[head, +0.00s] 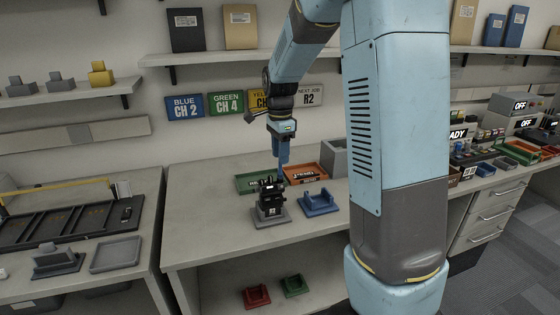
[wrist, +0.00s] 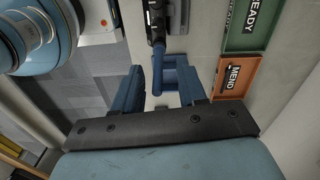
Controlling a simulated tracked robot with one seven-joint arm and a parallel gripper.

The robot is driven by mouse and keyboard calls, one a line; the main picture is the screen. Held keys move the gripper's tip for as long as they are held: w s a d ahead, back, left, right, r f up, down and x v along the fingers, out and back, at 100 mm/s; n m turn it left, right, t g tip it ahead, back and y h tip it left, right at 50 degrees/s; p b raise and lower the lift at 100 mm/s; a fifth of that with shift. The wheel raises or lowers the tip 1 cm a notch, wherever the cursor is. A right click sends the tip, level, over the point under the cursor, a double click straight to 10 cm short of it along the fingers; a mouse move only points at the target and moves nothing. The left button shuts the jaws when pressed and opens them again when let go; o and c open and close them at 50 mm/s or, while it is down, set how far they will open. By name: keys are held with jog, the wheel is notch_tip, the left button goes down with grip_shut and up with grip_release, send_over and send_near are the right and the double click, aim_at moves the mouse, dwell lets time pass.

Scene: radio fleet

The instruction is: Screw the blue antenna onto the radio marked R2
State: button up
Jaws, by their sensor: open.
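A black radio (head: 269,193) stands upright in a grey cradle (head: 283,219) on the middle bench. The radio also shows at the top of the wrist view (wrist: 157,22). Its marking is too small to read. My gripper (head: 283,161) is open above the bench, higher than the radio and slightly to its right. Its spread blue fingers (wrist: 161,72) show no object held between them. An empty-looking blue cradle (head: 320,204) sits right of the radio and appears below the fingers in the wrist view (wrist: 178,76).
A green READY tray (head: 241,184) and an orange MEND tray (head: 322,181) lie behind the radio. A grey bin (head: 340,160) stands at the back right. A red cradle (head: 257,296) and a green cradle (head: 293,286) sit on the lower shelf. The bench's front left is clear.

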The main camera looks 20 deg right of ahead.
notch_tip(320, 180, up, 10)
jog(key=shift+w+r, duration=0.1)
jog(key=shift+r, duration=0.05)
jog(key=s+a+r+n+t+h, duration=0.1)
jog(key=s+a+n+t, duration=0.2)
jog(key=n, duration=0.9)
jog(key=x, duration=0.4)
jog(key=d+x, duration=0.1)
jog(key=x, duration=0.8)
jog(key=shift+d+f, duration=0.2)
jog(key=shift+d, duration=0.25)
jog(key=shift+c, duration=0.2)
grip_shut()
